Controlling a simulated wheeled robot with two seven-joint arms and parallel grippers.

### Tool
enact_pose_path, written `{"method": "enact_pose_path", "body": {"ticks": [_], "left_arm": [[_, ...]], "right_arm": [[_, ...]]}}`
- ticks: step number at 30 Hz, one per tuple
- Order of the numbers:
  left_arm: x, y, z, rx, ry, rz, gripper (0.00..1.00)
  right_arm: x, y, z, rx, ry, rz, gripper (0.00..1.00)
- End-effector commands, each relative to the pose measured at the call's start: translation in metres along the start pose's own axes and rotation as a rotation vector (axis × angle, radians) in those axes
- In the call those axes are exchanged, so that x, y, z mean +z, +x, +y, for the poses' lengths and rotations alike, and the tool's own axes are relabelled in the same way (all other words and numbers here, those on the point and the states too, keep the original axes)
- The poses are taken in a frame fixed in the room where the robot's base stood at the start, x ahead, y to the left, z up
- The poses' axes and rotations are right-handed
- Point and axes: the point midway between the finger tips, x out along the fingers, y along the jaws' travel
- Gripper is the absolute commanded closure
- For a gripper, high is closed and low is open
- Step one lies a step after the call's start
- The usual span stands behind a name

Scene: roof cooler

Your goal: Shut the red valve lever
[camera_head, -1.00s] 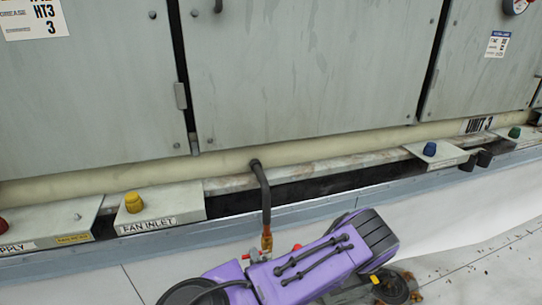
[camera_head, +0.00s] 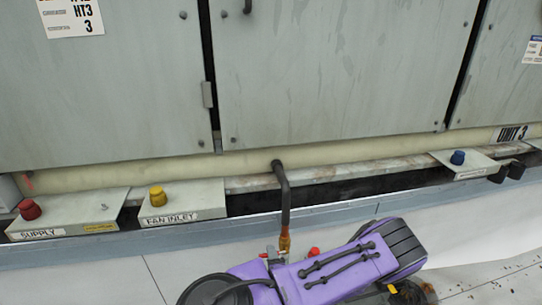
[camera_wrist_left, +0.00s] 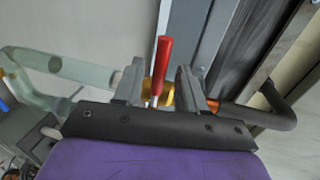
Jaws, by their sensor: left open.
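The red valve lever (camera_wrist_left: 163,66) stands upright in the left wrist view, on a brass valve (camera_wrist_left: 160,93) in the pipe line. My left gripper (camera_wrist_left: 161,88) is open, with one finger on each side of the lever and valve; I cannot tell whether either finger touches. In the head view, my left gripper (camera_head: 276,257) is at the lower end of the dark drain pipe (camera_head: 284,200), by the brass fitting (camera_head: 285,243). A small red part (camera_head: 314,252) shows beside it, and my purple arm hides much of the valve. My right gripper is not in view.
The grey cabinet (camera_head: 330,70) rises behind the pipe. A ledge carries a red knob (camera_head: 30,209) on the SUPPLY box, a yellow knob (camera_head: 157,196) on the FAN INLET box, and a blue knob (camera_head: 457,157) at right. The pale roof floor (camera_head: 100,285) is open at lower left.

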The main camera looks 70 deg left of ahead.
Motion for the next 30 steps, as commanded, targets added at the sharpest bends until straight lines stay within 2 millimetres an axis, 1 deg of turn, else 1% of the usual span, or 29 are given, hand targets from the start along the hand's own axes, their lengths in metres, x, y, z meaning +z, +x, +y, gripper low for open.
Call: {"method": "enact_pose_path", "body": {"ticks": [2,4,9,12,15,19,30], "left_arm": [[-0.001,-0.009,0.0,0.001,0.0,0.003,0.59],[-0.001,-0.023,-0.001,0.003,0.001,0.003,0.59],[0.0,-0.064,-0.001,0.002,0.001,0.001,0.59],[0.001,-0.084,-0.001,0.002,0.001,0.0,0.59],[0.001,-0.097,-0.001,0.001,0.001,-0.001,0.59],[0.002,-0.103,0.0,0.0,0.002,-0.003,0.59],[0.002,-0.103,0.0,0.0,0.001,-0.003,0.59]], "right_arm": [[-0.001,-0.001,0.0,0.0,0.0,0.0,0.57],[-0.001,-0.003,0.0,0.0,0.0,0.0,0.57],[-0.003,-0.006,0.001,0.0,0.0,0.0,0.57],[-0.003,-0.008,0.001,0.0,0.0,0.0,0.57],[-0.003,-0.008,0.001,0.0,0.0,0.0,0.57],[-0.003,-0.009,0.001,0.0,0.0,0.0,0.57],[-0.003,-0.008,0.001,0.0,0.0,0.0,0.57]]}}
